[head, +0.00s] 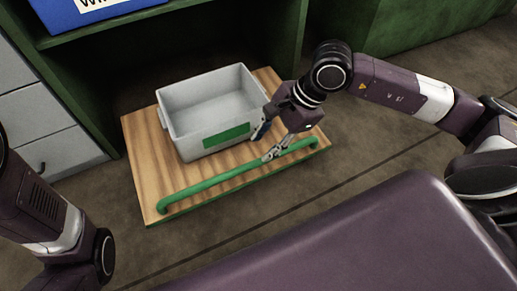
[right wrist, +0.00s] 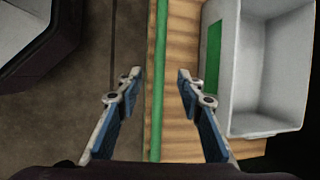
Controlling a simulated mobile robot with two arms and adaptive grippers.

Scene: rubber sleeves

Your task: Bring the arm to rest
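My right gripper (head: 266,143) is over the front right part of a wooden board, close to a green rail. In the right wrist view the gripper (right wrist: 158,75) has its two fingers well apart, with the green rail (right wrist: 160,60) passing between them. Nothing is seen held; I cannot tell whether a finger touches the rail. The right arm reaches in from the right. My left arm shows at the lower left, bent; its gripper is out of the picture.
A grey bin (head: 182,133) with a green label, seemingly empty, stands on the wooden board (head: 146,182). Behind is a green shelf (head: 150,14) with a blue box (head: 70,16). Grey drawers (head: 40,125) stand at left. Bare floor (head: 360,165) lies right of the board.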

